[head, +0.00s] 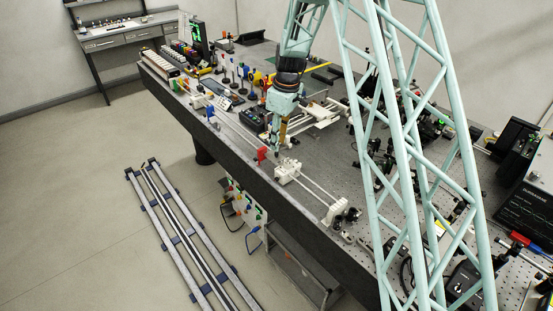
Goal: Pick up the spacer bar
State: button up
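My gripper (277,148) points down over the near edge of the bench, left of the white rail block. It is small in the head view, and I cannot tell whether its fingers are open or shut. A narrow yellow-brown piece (283,130) shows right beside the fingers; I cannot tell whether it is held, stands behind them or belongs to the gripper. I cannot make out the spacer bar for certain. The area around the fingertips is partly hidden by the gripper itself.
The dark bench (265,187) carries a rail with a white block (288,171) and a red piece (262,154) close to the gripper. A white frame (318,115) lies behind. Optics crowd the right side.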

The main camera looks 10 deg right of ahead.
aim_at(276, 153)
jog(key=shift+f, duration=0.1)
jog(key=shift+w+a+f, duration=0.1)
jog(key=shift+a+f, duration=0.05)
jog(key=shift+f, duration=1.1)
jog(key=shift+w+a+f, duration=0.1)
jog(key=shift+f, duration=1.15)
grip_shut()
